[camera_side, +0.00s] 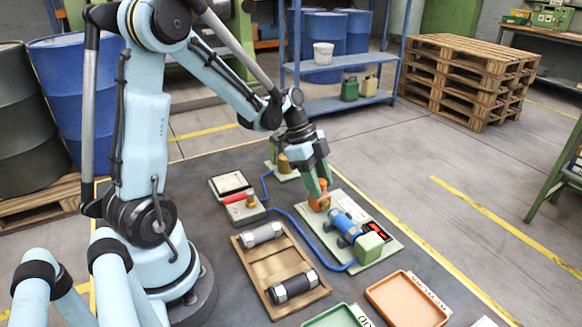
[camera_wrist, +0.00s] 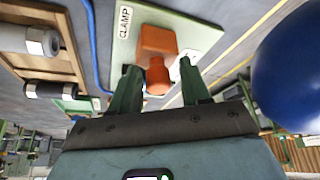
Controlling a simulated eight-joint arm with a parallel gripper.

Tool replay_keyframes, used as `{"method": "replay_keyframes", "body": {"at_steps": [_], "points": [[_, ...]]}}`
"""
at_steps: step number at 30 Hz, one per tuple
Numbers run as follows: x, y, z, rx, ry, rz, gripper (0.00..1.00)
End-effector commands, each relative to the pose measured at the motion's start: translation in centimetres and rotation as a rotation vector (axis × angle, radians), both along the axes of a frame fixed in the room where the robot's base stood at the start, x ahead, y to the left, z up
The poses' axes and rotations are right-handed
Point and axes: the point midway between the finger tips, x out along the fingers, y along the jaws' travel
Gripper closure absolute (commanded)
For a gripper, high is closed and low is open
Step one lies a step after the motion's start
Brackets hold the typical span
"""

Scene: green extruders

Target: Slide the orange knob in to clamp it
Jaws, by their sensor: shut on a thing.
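The orange knob (camera_wrist: 157,76) sits against an orange block (camera_wrist: 157,40) on a pale green plate labelled CLAMP (camera_wrist: 124,22). In the side view the orange clamp (camera_side: 319,203) is at the left part of the pale plate, beside a blue cylinder (camera_side: 344,228). My gripper (camera_side: 322,188) points down at the clamp from above. In the wrist view my gripper (camera_wrist: 158,72) has one green finger on each side of the knob and is shut on it. The exact finger contact is partly hidden in the side view.
A wooden tray (camera_side: 243,254) with grey and black cylinders lies to the left. A red-handled device (camera_side: 240,199) stands behind it. Green (camera_side: 335,317) and orange (camera_side: 408,300) trays lie in front. A blue hose (camera_side: 300,226) runs between. A large dark blue round shape (camera_wrist: 297,62) fills the wrist view's right.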

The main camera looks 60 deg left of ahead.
Motion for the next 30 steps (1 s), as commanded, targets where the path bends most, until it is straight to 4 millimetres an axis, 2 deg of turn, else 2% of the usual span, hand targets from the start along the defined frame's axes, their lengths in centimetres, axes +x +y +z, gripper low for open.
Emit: {"method": "replay_keyframes", "body": {"at_steps": [1, 8, 20, 21, 30], "points": [[-0.1, 0.5, -0.8, 0.036, 0.001, -0.001, 0.7], [-0.1, 0.3, -0.8, 0.036, 0.002, -0.003, 0.71], [0.0, -1.7, -0.8, 0.037, 0.0, -0.005, 0.72], [0.0, -1.6, -0.8, 0.037, 0.001, -0.003, 0.51], [0.0, -1.5, -0.8, 0.037, 0.0, -0.001, 0.49]]}}
